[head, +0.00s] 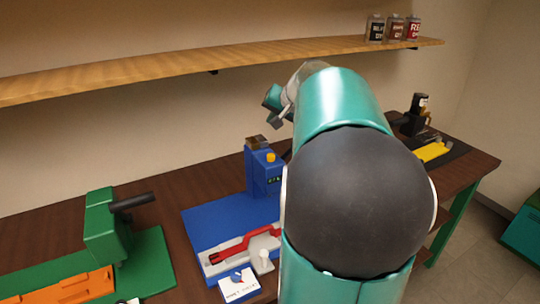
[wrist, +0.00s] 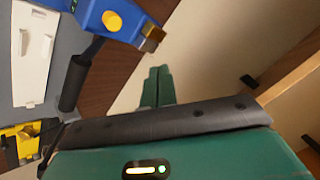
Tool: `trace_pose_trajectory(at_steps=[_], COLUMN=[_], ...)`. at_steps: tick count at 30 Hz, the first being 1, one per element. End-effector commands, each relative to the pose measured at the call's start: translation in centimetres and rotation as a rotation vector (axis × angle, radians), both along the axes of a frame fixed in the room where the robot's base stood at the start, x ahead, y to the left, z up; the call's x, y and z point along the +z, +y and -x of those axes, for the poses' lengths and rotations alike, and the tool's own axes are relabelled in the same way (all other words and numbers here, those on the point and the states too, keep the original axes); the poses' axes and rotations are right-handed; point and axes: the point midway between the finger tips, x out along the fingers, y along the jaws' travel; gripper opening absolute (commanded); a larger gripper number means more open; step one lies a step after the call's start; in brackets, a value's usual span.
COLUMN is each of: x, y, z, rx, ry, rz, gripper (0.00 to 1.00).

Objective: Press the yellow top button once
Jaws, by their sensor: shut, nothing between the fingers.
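The yellow top button (head: 270,157) sits on a blue machine (head: 262,178) at the back of the blue mat. In the wrist view the round yellow button (wrist: 112,21) shows at the top, on the blue housing (wrist: 88,12). My gripper (wrist: 158,69) has its two green fingers together with nothing between them. In that view the fingertips are below and right of the button, apart from it, with the pale wall behind them. In the head view my arm covers the right side of the blue mat, and the fingers cannot be made out clearly.
A red and grey tool (head: 235,245) lies on the blue mat (head: 205,222). A green press with a black handle (head: 108,225) stands left on a green mat. A wooden shelf (head: 150,68) with several cans (head: 394,27) runs above. A yellow item (head: 433,151) lies right.

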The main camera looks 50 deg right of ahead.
Motion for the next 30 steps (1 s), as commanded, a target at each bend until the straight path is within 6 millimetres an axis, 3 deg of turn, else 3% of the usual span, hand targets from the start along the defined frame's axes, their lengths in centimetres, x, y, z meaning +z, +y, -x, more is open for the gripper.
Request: trace_pose_trajectory(at_steps=[18,30], x=[-7.5,-8.4], y=[0.2,0.2], z=[-0.3,-0.2], rx=[0.004,0.003], ry=[0.002,0.001], rz=[-0.003,-0.001], gripper=[0.0,0.0])
